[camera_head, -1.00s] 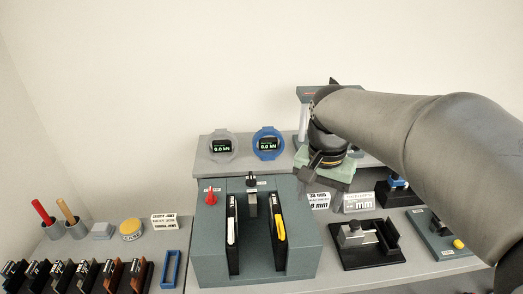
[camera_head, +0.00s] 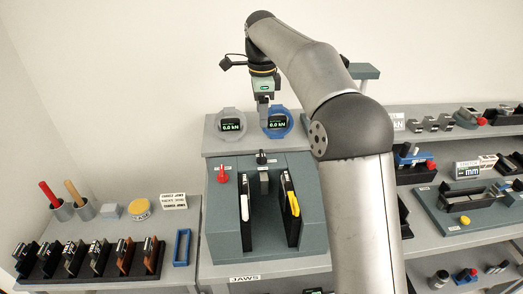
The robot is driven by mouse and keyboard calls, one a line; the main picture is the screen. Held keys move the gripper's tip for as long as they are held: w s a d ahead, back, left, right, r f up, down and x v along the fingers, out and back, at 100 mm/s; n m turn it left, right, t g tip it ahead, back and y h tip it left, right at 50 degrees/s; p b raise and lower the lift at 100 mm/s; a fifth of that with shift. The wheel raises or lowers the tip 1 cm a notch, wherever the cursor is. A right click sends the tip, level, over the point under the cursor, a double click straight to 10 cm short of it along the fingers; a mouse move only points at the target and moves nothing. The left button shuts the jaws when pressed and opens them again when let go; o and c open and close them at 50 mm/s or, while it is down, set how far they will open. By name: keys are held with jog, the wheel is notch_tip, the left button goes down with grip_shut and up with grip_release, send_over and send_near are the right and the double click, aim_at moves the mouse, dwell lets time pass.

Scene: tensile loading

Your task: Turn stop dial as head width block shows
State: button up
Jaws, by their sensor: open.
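My gripper (camera_head: 263,108) hangs pointing down in front of the two gauges at the back. I see no object in it. Below it stands a teal machine (camera_head: 222,232) with two black upright jaws, one with a white handle (camera_head: 245,216) and one with a yellow handle (camera_head: 294,203). A small black knob (camera_head: 262,158) sits at its top back and a red knob (camera_head: 222,176) at its left top. I cannot tell which knob is the stop dial. A block with an "mm" label (camera_head: 467,169) stands on the right; I cannot tell if it is the head width block.
A grey-framed gauge (camera_head: 230,123) and a blue-framed gauge (camera_head: 276,122) both read 0.0 kN. My arm crosses the right middle and hides part of the benches. A jaw rack (camera_head: 45,266), cups and a blue frame (camera_head: 182,247) are on the left. Fixtures fill the right benches.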

aim_at(262, 153)
notch_tip(262, 153, down, 13)
jog(key=shift+f+p, duration=0.1)
jog(key=shift+p, duration=0.2)
jog(key=c, duration=1)
